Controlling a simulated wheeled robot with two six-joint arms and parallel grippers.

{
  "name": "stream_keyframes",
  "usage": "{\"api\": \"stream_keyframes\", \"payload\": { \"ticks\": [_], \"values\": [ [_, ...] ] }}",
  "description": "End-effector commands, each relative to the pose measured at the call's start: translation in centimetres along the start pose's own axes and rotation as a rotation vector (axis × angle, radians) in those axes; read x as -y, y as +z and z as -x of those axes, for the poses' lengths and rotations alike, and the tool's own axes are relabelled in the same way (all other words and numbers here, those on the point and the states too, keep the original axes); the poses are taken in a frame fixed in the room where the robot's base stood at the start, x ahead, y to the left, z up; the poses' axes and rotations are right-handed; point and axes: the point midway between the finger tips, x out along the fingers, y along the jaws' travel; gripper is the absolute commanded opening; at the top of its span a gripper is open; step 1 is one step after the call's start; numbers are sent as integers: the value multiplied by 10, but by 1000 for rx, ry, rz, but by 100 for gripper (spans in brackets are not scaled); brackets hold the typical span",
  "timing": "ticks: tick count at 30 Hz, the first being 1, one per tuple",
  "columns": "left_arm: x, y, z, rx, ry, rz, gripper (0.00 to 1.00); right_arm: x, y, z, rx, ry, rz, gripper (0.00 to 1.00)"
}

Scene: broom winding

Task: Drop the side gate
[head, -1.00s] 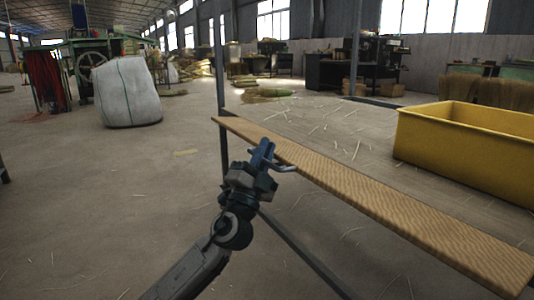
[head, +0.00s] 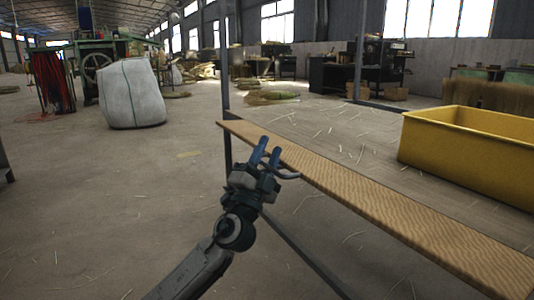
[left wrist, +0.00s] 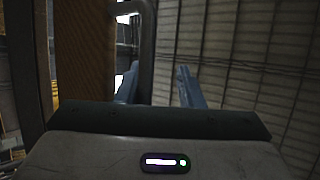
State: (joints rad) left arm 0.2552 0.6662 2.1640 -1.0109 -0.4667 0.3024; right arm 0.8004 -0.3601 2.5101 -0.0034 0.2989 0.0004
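The side gate appears to be the long tan wooden board (head: 400,212), running from the middle of the head view to the lower right. A grey metal loop handle (head: 288,175) sits at its near edge. My left gripper (head: 266,150) is at this handle, with its two blue fingers spread apart. In the left wrist view, the fingers (left wrist: 157,88) are open, with the grey handle bar (left wrist: 147,45) showing between them and the board (left wrist: 85,50) to the left. I cannot tell whether a finger touches the bar. My right gripper is out of view.
A yellow bin (head: 470,155) stands beyond the board at the right. A dark upright post (head: 226,80) rises at the board's far end. A white bulk sack (head: 131,95) stands at the upper left. The floor at the left is mostly clear, with scattered straw.

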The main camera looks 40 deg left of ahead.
Motion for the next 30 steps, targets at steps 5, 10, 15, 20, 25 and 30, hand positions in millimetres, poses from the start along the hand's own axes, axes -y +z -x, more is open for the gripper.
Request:
{"api": "stream_keyframes", "payload": {
  "ticks": [5, 10, 15, 20, 25, 30],
  "values": [
    [0, 0, 4, 0, 1, -1, 33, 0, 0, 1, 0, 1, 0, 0],
    [-1, 0, 24, -3, 2, -3, 33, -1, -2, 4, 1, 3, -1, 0],
    [-1, -1, 55, -5, 3, -3, 33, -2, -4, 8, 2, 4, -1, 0],
    [0, -1, 81, -3, 1, -1, 33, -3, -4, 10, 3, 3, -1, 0],
    [0, -1, 99, -2, 0, -1, 33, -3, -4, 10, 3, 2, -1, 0],
    [0, 0, 108, -1, -1, 0, 33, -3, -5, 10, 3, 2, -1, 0]
  ]
}}
